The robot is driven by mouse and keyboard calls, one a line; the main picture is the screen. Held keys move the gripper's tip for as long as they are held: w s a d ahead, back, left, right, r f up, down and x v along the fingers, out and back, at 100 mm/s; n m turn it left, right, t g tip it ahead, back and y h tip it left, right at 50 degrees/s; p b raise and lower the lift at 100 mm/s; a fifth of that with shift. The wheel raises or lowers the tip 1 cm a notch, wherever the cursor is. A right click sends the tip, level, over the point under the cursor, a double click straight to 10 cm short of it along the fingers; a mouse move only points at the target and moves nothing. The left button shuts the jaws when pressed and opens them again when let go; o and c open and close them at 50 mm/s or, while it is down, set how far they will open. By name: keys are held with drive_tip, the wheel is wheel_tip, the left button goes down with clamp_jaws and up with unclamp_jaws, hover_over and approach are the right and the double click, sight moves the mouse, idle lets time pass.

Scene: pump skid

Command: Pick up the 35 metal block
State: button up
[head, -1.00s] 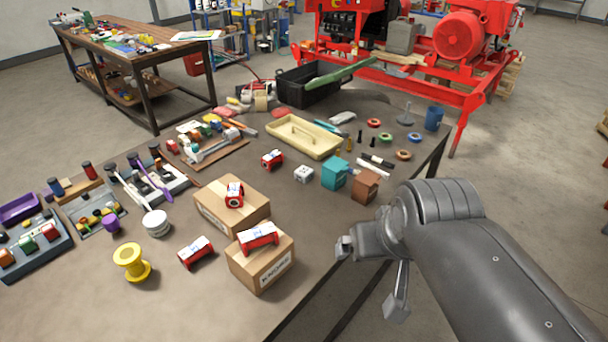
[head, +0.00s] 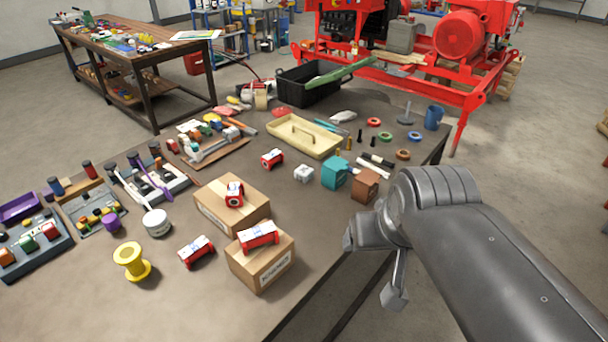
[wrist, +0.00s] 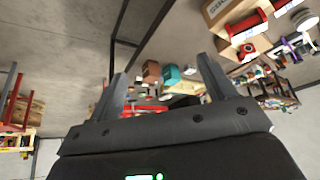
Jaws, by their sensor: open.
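Several red-and-white blocks are on the table, and I cannot read a 35 on any of them. One block (head: 234,194) lies on the rear cardboard box (head: 216,216), and another block (head: 258,235) lies on the front box (head: 262,268). A third block (head: 196,251) lies on the table left of the front box. A further block (head: 272,158) lies farther back. My gripper (head: 372,266) is open and empty beyond the table's right edge, right of the boxes. In the wrist view its two fingers (wrist: 160,88) stand apart with nothing between them.
A yellow spool (head: 130,262) and white tub (head: 156,222) stand at the left. A pale tray (head: 318,145), teal holder (head: 335,172) and brown holder (head: 365,186) stand farther back. A small white object (head: 303,174) lies between. The table front is clear.

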drive_tip(key=w+r+m+g, duration=0.15)
drive_tip(key=w+r, duration=0.25)
drive_tip(key=w, duration=1.2)
drive_tip(key=m+h, duration=0.3)
drive_tip(key=m, duration=0.4)
hover_over(303, 170)
drive_tip(key=s+a, duration=0.3)
wheel_tip(303, 170, down, 23)
drive_tip(key=shift+g, duration=0.35)
drive_tip(key=x, duration=0.9)
drive_tip(key=shift+d+f, duration=0.15)
drive_tip(key=shift+d, duration=0.15)
drive_tip(key=c, duration=1.2)
drive_tip(key=shift+c, duration=0.2)
